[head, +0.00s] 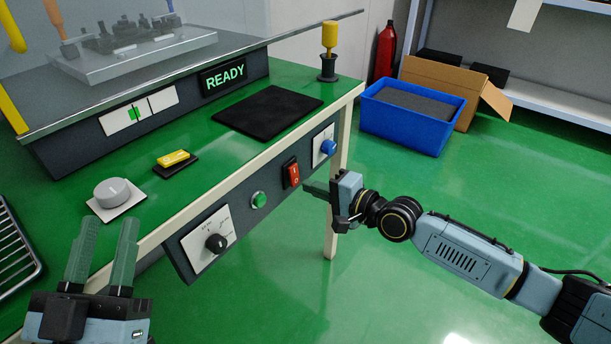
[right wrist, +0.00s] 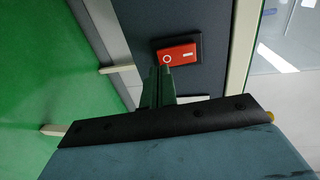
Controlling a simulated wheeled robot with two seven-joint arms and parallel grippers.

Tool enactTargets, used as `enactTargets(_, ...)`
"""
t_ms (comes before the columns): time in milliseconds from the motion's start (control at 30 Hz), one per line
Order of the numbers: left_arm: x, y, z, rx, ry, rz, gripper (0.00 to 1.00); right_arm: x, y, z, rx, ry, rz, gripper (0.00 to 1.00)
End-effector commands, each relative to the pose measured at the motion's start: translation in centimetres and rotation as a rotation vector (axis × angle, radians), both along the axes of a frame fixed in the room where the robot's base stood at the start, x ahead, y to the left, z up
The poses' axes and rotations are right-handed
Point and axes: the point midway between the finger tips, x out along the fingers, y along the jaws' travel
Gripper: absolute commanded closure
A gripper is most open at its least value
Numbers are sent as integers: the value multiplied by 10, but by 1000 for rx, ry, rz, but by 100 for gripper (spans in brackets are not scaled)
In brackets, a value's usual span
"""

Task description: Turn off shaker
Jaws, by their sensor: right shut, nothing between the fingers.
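The red rocker switch (head: 291,172) is set in the dark control panel (head: 266,181) on the front of the green bench. In the right wrist view the switch (right wrist: 177,55) shows a circle mark at one end and a line mark at the other. My right gripper (head: 308,188) is shut and empty, its fingertips close to the switch. In the right wrist view the fingertips (right wrist: 159,76) lie just by the circle end; I cannot tell whether they touch. My left gripper (head: 107,240) is open and empty at the bench's lower left edge.
The panel also holds a black knob (head: 215,243), a green button (head: 259,200) and a blue knob (head: 328,147). A machine with a READY display (head: 225,77) stands on the bench. A blue crate (head: 405,126) is on the floor at right.

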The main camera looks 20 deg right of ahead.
Motion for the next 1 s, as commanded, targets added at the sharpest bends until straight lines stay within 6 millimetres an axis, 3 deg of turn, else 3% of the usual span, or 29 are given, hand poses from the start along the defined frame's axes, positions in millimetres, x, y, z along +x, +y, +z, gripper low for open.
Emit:
enactTargets(600,0,0,-1,-2,-6,0,64,10,11,-7,0,1,-2,100)
enactTargets(1000,-3,1,2,-15,-51,0,64,0,1,-10,-4,2,1,100)
